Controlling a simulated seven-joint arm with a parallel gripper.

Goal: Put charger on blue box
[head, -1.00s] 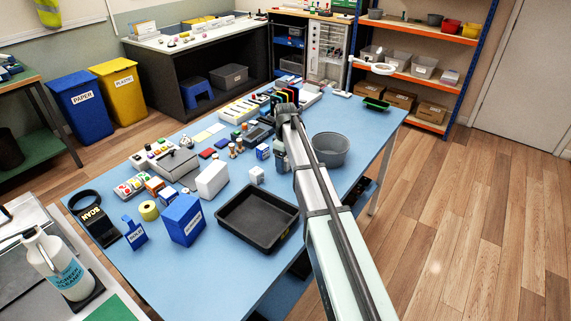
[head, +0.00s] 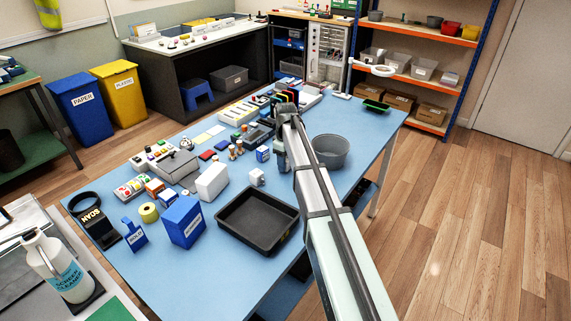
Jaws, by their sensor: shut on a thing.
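A blue box (head: 183,221) with a white label stands upright at the front of the table in the head view. A smaller blue box with white on it (head: 263,154) stands farther back, left of my arm. My gripper (head: 281,157) hangs over the table behind my forearm, right of the white block and well right of the labelled blue box. Only part of its side shows. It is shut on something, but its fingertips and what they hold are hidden.
An empty black tray (head: 257,245) lies right of the labelled blue box. A white box (head: 211,182) stands behind it, and a yellow roll (head: 149,212) lies to its left. A grey tub (head: 331,151) stands right of my arm. Several small items crowd the table's middle.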

